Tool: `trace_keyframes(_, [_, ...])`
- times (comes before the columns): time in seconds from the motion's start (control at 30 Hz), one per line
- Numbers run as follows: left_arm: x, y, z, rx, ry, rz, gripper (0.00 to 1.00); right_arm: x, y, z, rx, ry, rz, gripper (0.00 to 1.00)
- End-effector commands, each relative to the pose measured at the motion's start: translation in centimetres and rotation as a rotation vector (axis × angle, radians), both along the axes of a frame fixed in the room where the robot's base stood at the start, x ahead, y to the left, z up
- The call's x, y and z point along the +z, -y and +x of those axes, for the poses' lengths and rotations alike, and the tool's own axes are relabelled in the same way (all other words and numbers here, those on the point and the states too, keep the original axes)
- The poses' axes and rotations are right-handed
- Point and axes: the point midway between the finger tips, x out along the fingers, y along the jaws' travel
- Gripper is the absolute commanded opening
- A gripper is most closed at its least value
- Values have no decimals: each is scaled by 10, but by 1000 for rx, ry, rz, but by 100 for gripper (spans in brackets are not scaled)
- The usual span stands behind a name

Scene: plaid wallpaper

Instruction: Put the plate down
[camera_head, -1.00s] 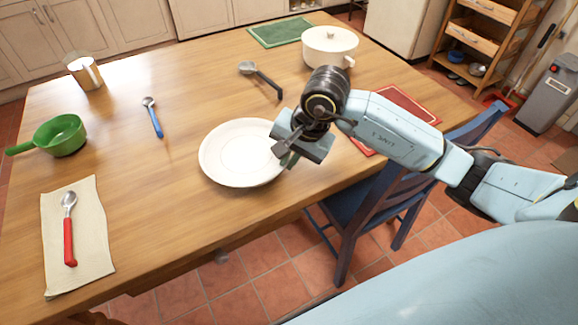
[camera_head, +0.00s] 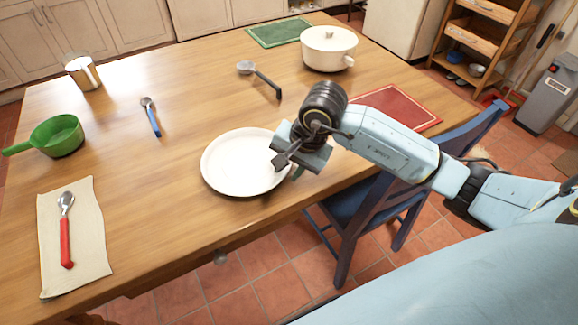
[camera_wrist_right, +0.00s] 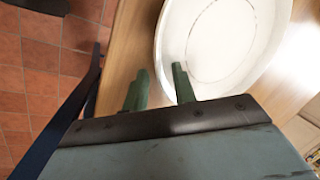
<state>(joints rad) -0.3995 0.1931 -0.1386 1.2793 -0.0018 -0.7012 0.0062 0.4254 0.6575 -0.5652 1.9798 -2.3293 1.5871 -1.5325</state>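The white plate (camera_head: 236,164) lies flat, apparently on the wooden table near its front edge. My right gripper (camera_head: 289,167) is at the plate's right rim. In the right wrist view, its two green fingers (camera_wrist_right: 160,88) stand apart, one over the plate (camera_wrist_right: 222,45) and one outside the rim, with a visible gap between them. The gripper hides a small part of the rim in the head view. My left gripper is not in view.
The table (camera_head: 190,90) also holds a white pot (camera_head: 327,50), a ladle (camera_head: 262,80), a red mat (camera_head: 400,106), a green pan (camera_head: 57,136), a metal mug (camera_head: 82,72) and spoons. A blue chair (camera_head: 375,205) stands at the front edge.

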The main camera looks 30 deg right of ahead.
Motion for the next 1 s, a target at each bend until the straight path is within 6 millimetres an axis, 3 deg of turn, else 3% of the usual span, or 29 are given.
trace_keyframes(0.27, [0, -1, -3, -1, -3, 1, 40, 2, 0, 0, 0, -1, 1, 27])
trace_keyframes(0.7, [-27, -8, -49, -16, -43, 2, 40, 89, 19, -21, 1, 4, -2, 27])
trace_keyframes(1.0, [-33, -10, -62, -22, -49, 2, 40, 115, 24, -29, 0, 0, 0, 27])
